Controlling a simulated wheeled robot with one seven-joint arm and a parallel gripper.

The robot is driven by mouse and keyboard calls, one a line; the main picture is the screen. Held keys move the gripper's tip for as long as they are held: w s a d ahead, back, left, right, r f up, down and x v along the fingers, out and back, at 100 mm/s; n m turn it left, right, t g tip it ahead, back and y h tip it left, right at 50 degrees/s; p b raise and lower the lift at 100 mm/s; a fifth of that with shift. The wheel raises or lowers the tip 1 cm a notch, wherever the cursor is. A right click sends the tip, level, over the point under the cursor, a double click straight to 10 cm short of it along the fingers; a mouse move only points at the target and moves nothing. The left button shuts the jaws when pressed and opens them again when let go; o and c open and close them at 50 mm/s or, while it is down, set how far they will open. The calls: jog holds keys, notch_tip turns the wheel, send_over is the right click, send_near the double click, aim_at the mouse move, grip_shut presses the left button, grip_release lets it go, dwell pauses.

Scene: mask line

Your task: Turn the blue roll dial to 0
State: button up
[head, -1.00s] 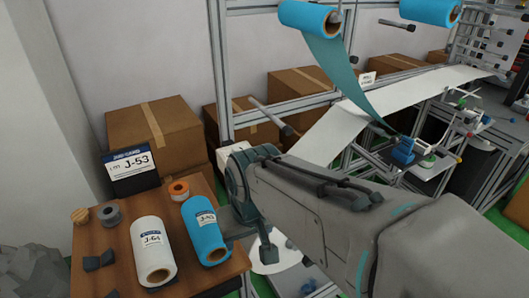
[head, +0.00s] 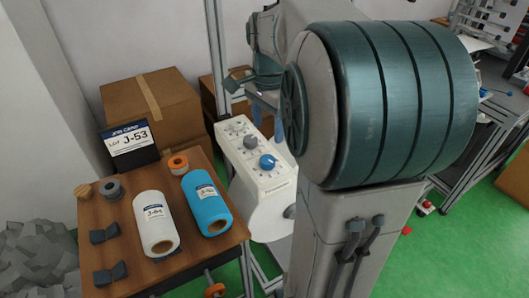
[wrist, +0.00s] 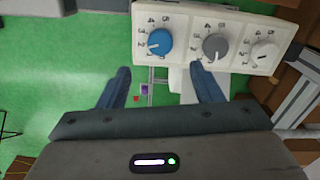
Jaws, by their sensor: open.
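The blue dial (head: 267,161) sits on a white control panel (head: 275,184). In the wrist view the blue dial (wrist: 158,42) is leftmost in a row of three. Its white pointer mark faces left and slightly down, by the low numbers; the exact number is hard to read. My gripper (wrist: 160,72) is open and empty. Its two fingers lie below the blue dial in the wrist picture, apart from it. In the head view my gripper (head: 268,116) is above the panel, partly hidden by my arm.
A grey dial (wrist: 215,46) and a white dial (wrist: 263,53) are beside the blue one. A wooden table (head: 112,236) left of the panel holds a white roll (head: 156,223), a blue roll (head: 207,202) and a lot sign (head: 130,142). Cardboard boxes (head: 153,108) stand behind.

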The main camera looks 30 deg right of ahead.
aim_at(267, 159)
notch_tip(267, 159, down, 10)
jog(key=shift+r, duration=0.1)
jog(key=shift+c, duration=0.3)
jog(key=c, duration=0.9)
